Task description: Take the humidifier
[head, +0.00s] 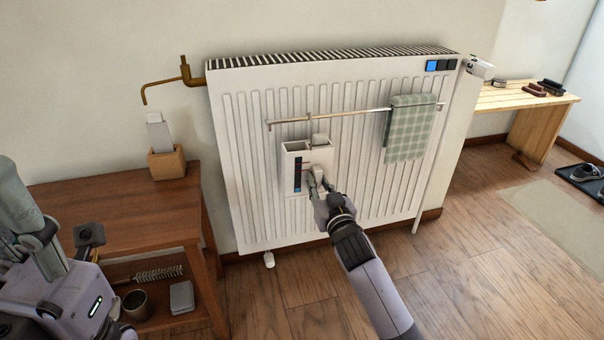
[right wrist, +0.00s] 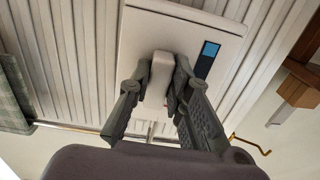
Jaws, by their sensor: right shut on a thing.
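The humidifier (head: 288,173) is a white box with a dark strip and a blue patch on its front. It hangs against the radiator's front, below the metal rail. My right gripper (head: 318,182) is shut on the pale knob-like handle that sticks out of its front. In the right wrist view the handle sits between both fingers (right wrist: 157,86), and the white box (right wrist: 172,32) shows behind with its blue patch. My left arm is at the left edge; its grey gripper parts (head: 22,205) show there, but whether it is open cannot be made out.
The white radiator (head: 250,200) has a rail (head: 350,112) with a green checked towel (head: 408,128) on the right. A brown wooden table (head: 130,215) stands at left, with a small wooden holder (head: 167,163). A bench (head: 520,102) is at right. The floor in front is clear.

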